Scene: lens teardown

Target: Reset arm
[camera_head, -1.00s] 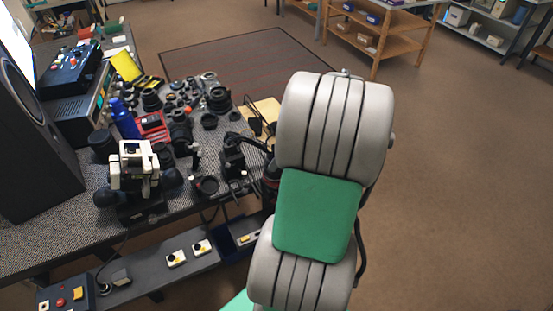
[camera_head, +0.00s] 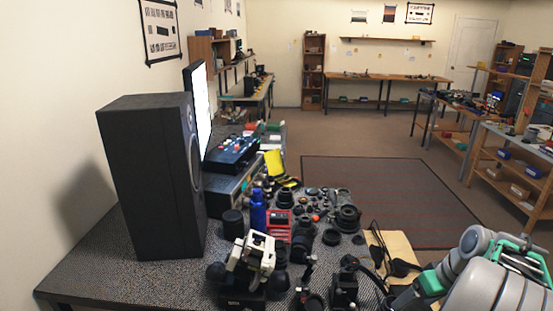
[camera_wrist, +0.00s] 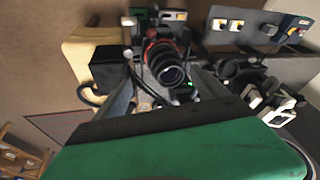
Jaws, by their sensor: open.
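My arm is folded at the lower right of the head view, its grey and green links over the right end of the workbench (camera_head: 85,278). My gripper (camera_wrist: 163,88) shows in the wrist view as two grey fingers set apart, beyond the green and black housing. A dark ribbed lens (camera_wrist: 168,62) with a reddish ring appears between and beyond the fingers. I see no finger touching it, and nothing is clearly held. The gripper's fingertips are not visible in the head view.
A black speaker (camera_head: 150,180) and a monitor (camera_head: 200,105) stand on the left of the bench. A white-topped device (camera_head: 252,255), a blue bottle (camera_head: 258,210), a red box (camera_head: 279,222) and several lens parts crowd its middle. Open floor with a dark mat (camera_head: 380,190) lies beyond.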

